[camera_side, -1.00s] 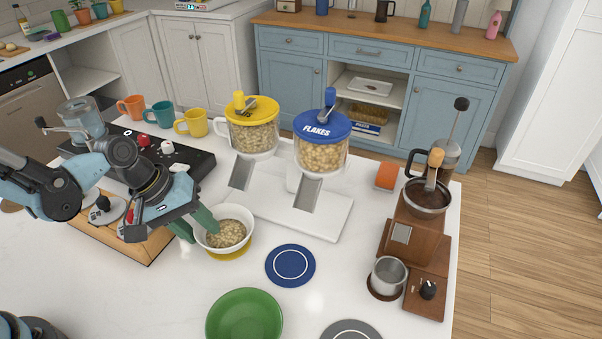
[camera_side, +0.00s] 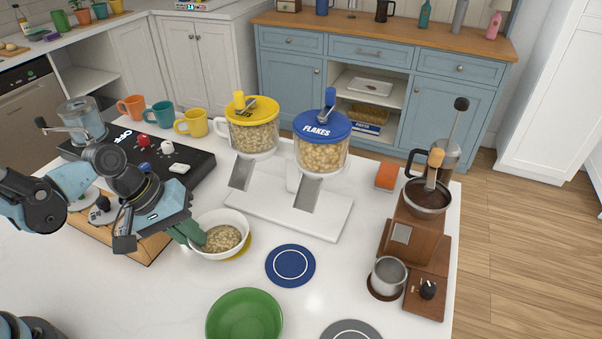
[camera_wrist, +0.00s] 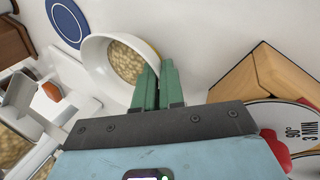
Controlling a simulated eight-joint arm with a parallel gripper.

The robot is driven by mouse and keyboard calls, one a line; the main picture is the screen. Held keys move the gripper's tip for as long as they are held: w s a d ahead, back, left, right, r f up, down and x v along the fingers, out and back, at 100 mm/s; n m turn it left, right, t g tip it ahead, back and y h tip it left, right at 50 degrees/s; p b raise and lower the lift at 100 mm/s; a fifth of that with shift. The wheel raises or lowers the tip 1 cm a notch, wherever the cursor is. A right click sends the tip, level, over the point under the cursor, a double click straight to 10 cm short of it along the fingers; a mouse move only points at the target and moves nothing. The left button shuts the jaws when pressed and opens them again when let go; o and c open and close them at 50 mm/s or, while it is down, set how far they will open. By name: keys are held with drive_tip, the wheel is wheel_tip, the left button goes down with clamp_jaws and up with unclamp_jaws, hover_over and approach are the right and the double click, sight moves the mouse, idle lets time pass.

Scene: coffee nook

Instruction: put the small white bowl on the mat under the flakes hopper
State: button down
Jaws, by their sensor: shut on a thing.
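The small white bowl (camera_side: 206,249) holds pale flakes or grains (camera_side: 223,238). My gripper (camera_side: 192,236) is shut on the bowl's left rim. In the wrist view the green fingers (camera_wrist: 158,75) pinch the wall of the bowl (camera_wrist: 95,60), one inside and one outside. The bowl partly covers a yellow mat (camera_side: 240,252); I cannot tell whether it is lifted clear of it. The flakes hopper (camera_side: 321,150) has a blue lid and a chute. The blue mat (camera_side: 290,265) in front of it is bare, and also shows in the wrist view (camera_wrist: 67,22).
A yellow-lidded hopper (camera_side: 252,132) stands left of the flakes hopper on the same white base (camera_side: 325,222). A green plate (camera_side: 244,320) lies in front. A coffee grinder (camera_side: 415,240) with a metal cup (camera_side: 388,275) stands right. Counter between bowl and blue mat is clear.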

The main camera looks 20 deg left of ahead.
drive_tip(key=c, duration=1.2)
unclamp_jaws()
drive_tip(key=shift+s, duration=0.1)
drive_tip(key=shift+o, duration=0.2)
drive_tip(key=shift+r, duration=0.1)
drive_tip(key=v, duration=1.1)
drive_tip(key=shift+r, duration=0.35)
drive_tip(key=shift+s+a, duration=0.15)
drive_tip(key=shift+a, duration=0.05)
drive_tip(key=shift+w+a+r+m+t+y, duration=0.25)
drive_tip(key=shift+a+m+t+y, duration=0.45)
drive_tip(key=shift+a+m, duration=0.35)
drive_tip(key=shift+w+a+r+m+t+y, duration=0.25)
drive_tip(key=shift+a+m+t+y, duration=0.5)
drive_tip(key=shift+m, duration=0.45)
drive_tip(key=shift+w+a+r+m+t+y, duration=0.2)
drive_tip(key=shift+a+m+t+y, duration=0.35)
drive_tip(key=shift+a+m+t, duration=0.45)
